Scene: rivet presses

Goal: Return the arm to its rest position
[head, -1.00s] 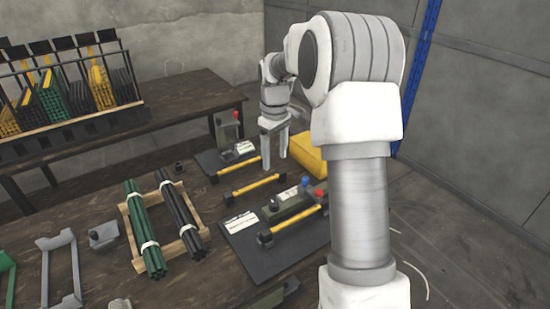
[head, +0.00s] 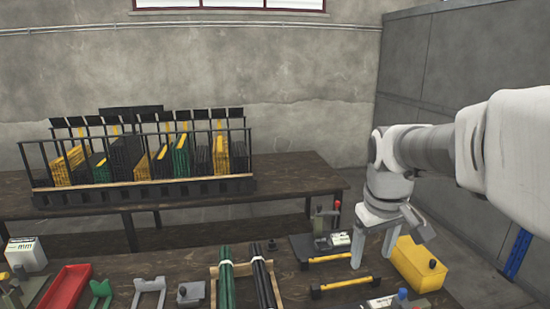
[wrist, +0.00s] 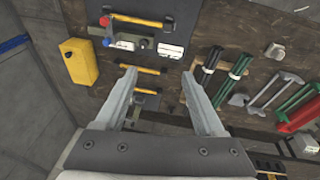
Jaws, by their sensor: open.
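My gripper (head: 372,258) hangs over the right part of the near dark wooden table in the head view, with its jaws apart and pointing down. In the wrist view both fingers of my gripper (wrist: 159,75) are spread with nothing held between them. A rivet press (head: 326,232) with a red knob stands on a dark mat just left of my gripper. A second press with a blue knob (head: 402,295) is partly cut off at the bottom edge. Yellow-handled bars (head: 345,284) lie near the presses, below the gripper.
A yellow box (head: 420,264) stands close right of the gripper. Bundled green rods (head: 226,282) and black rods (head: 264,284) lie in a wooden cradle. A red tray (head: 66,288) is at left. A long rack (head: 145,190) stands on the back table. A grey wall panel (head: 460,90) is at right.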

